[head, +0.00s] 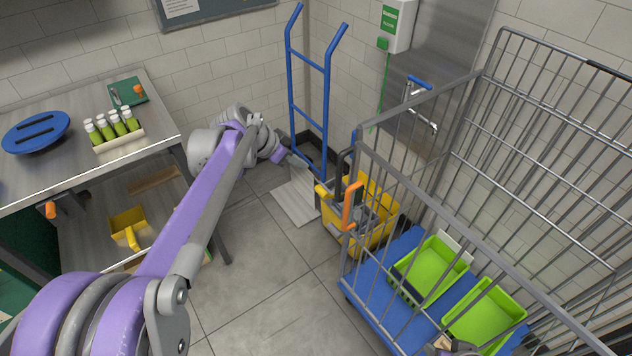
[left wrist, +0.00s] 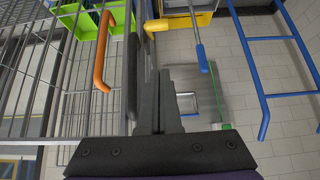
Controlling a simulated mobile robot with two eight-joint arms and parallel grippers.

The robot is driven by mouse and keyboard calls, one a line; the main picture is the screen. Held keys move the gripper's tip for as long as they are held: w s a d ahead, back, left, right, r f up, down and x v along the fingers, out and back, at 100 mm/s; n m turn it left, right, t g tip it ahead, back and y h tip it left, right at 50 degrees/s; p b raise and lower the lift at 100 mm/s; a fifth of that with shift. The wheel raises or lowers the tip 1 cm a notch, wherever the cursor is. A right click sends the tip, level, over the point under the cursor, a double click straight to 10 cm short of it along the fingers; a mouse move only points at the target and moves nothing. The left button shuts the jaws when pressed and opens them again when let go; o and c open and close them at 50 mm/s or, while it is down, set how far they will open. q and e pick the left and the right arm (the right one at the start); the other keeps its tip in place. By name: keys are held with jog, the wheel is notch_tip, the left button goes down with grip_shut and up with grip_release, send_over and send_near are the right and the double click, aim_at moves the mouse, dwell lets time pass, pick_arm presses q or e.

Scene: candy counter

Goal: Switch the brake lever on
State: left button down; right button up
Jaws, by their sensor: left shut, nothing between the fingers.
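An orange lever (head: 352,204), apparently the brake lever, stands upright at the near left corner of the wire roll cage. It also shows at upper left in the left wrist view (left wrist: 101,55). My left gripper (head: 303,164) is to the left of and beyond the lever in the head view, apart from it. Its dark fingers (left wrist: 165,76) are together in the left wrist view, with nothing between them. The lever's lower mounting is partly hidden by cage bars.
The wire roll cage (head: 437,95) holds green bins (head: 438,270) on a blue base. A yellow bucket (head: 372,212) stands by its left side, and a blue hand truck (head: 327,95) leans at the wall. A steel table (head: 60,165) is at left. Floor between is clear.

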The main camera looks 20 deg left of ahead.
pick_arm(q)
send_over(318, 192)
notch_tip(318, 192, down, 8)
jog(key=shift+r+b, duration=0.15)
jog(key=shift+b, duration=0.3)
notch_tip(318, 192, down, 3)
jog(key=shift+r, duration=0.2)
jog(key=shift+s+f, duration=0.1)
jog(key=shift+f, duration=0.7)
